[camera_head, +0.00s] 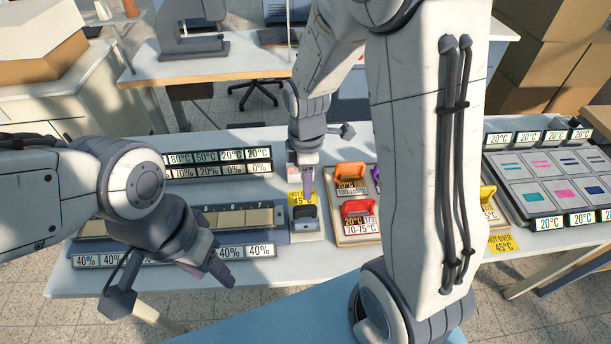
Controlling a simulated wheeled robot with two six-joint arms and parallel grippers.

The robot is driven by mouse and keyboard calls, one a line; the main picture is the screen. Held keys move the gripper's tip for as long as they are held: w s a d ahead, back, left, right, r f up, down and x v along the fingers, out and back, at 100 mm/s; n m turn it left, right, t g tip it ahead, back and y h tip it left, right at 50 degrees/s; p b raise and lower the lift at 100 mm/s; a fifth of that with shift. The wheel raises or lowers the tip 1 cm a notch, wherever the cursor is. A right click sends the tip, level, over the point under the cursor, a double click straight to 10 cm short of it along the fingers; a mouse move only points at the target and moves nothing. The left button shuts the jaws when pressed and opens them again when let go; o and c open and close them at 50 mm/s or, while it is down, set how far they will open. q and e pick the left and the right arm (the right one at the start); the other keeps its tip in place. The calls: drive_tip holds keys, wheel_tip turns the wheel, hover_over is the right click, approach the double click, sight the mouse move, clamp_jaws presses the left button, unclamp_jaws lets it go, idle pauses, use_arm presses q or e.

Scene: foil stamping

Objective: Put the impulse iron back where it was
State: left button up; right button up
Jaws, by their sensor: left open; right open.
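Several coloured-handled tools stand on a tan-edged board (350,240) mid-table. They include an orange one (350,170), a red one (358,208) and a yellow one (487,192) at the right. A dark-topped piece (308,213) sits on a narrow light base left of the board. I cannot tell which of these is the impulse iron. My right gripper (308,183) is open, pointing down just above the dark-topped piece; I see nothing held in it. My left gripper (215,268) is open and appears empty, over the front left of the table.
A grey tray (270,238) with numbered tan panels lies at the left, among humidity and temperature displays. A board of colour swatches (513,195) lies at the right. My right arm hides the middle of the table. A yellow hot-surface sign (502,243) is at the front right.

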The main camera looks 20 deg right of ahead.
use_arm(q)
drive_tip(key=shift+f, duration=0.15)
use_arm(e)
drive_tip(key=s+a+r+m, duration=0.3)
drive_tip(key=s+a, duration=0.3)
drive_tip(key=s, duration=0.3)
drive_tip(key=s+a+r+m+y, duration=0.1)
drive_tip(key=s+a+r+m, duration=0.3)
drive_tip(key=s, duration=0.5)
wheel_tip(320, 180, up, 2)
drive_tip(key=a, duration=0.2)
drive_tip(key=shift+a+r+m, duration=0.2)
drive_tip(key=shift+a+m, duration=0.1)
drive_tip(key=shift+a, duration=0.05)
